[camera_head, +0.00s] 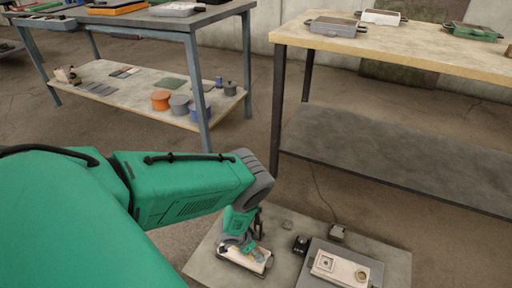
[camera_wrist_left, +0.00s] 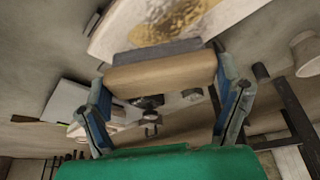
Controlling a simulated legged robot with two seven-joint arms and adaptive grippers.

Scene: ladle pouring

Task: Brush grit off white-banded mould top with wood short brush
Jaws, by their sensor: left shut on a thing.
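My left gripper (camera_head: 243,242) is low over a pale-topped mould (camera_head: 236,259) on the grey slab at the bottom of the head view. In the left wrist view, my left gripper (camera_wrist_left: 161,76) is shut on the wood short brush (camera_wrist_left: 160,74), one finger at each end. Its grey bristles (camera_wrist_left: 155,53) face the mould top (camera_wrist_left: 110,32), which bears a golden, grainy patch of grit (camera_wrist_left: 172,20). The bristles overlap the mould's near edge in view; I cannot tell whether they touch it. A white band cannot be made out. My right gripper is not in view.
On the slab (camera_head: 207,255), right of the gripper, stand a small black item (camera_head: 301,245) and another pale block (camera_head: 340,267) on a grey plate (camera_head: 376,268). A wooden-topped table (camera_head: 400,48) and a blue-framed bench (camera_head: 130,22) stand behind. Floor between them is clear.

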